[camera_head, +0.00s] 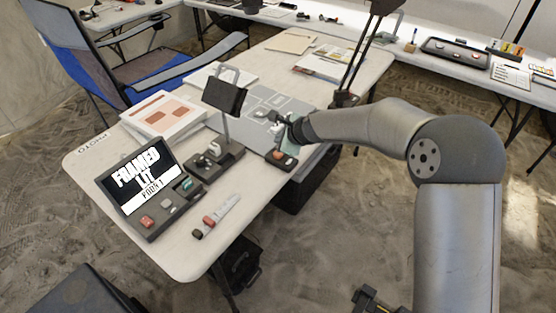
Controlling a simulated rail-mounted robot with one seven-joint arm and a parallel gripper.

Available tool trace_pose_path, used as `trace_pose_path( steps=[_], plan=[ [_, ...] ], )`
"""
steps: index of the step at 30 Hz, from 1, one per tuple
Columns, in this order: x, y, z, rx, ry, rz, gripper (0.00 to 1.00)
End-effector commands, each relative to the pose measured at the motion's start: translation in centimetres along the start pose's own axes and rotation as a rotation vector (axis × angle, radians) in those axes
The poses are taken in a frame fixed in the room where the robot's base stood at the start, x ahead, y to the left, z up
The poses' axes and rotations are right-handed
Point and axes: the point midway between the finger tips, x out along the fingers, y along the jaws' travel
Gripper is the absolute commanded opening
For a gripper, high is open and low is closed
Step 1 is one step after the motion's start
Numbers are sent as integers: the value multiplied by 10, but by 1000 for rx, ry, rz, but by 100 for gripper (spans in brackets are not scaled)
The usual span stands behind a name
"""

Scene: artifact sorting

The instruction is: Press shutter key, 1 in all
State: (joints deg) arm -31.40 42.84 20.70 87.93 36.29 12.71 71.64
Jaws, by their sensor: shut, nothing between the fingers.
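A small dark box with an orange-red button (278,155) sits at the table's right edge. It may be the shutter key, but I cannot read a label. My gripper (286,148) is shut and empty, pointing down right at this box. I cannot tell whether the fingertips touch the button. A dark console (148,190) stands at the table's front left.
A lamp post (358,62) rises behind my gripper. A blue chair (150,88) stands behind.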

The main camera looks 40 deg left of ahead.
Motion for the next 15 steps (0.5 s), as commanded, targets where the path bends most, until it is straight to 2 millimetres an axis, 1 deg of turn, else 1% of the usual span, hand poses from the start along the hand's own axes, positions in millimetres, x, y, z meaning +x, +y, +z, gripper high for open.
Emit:
trace_pose_path(
  steps=[1, 5, 15],
  plan=[
    [9, 7, -7, 1, 0, 0, 0],
    [16, 12, -12, 1, 0, 0, 0],
    [18, 13, -13, 0, 0, 0, 0]
  ],
)
